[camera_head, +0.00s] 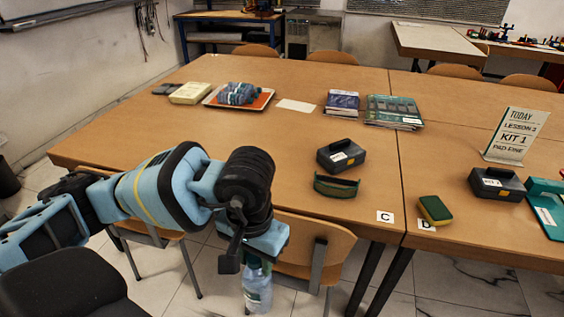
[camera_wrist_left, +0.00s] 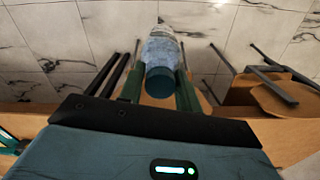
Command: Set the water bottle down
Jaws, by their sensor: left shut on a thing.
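The water bottle (camera_head: 257,287) is clear with a pale label and hangs below my left gripper (camera_head: 256,262), in front of the table's near edge and over the tiled floor. In the left wrist view the bottle (camera_wrist_left: 162,48) sits between the two fingers, its dark teal cap end (camera_wrist_left: 160,82) toward the camera. My left gripper (camera_wrist_left: 160,88) is shut on it. In the head view the arm and wrist hide part of the bottle's top. My right gripper is not in view.
The wooden table (camera_head: 230,135) has a broad clear middle. Chairs (camera_head: 315,248) are tucked at the near edge.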

